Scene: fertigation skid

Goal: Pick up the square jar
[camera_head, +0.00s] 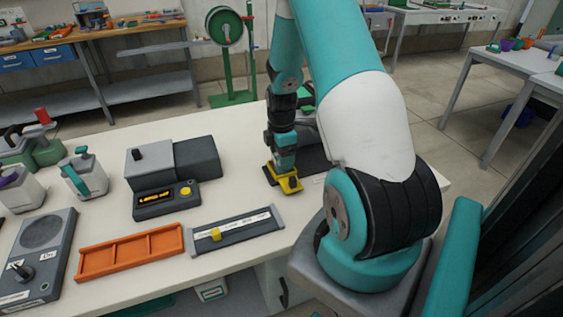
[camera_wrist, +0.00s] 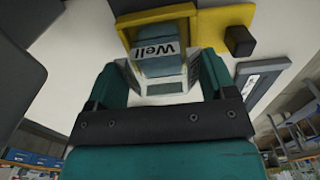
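My gripper (camera_head: 285,160) is low over the right part of the white table, at a yellow piece (camera_head: 288,183). In the wrist view my gripper's two teal fingers (camera_wrist: 163,75) stand on either side of a teal and pale block-like thing labelled "Well" (camera_wrist: 157,50), framed by a yellow bracket (camera_wrist: 158,14). I cannot tell whether this is the square jar or whether both fingers touch it. In the head view two pale, square-bodied containers stand at the left, one with a teal handle (camera_head: 83,176) and one with a purple part (camera_head: 18,190).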

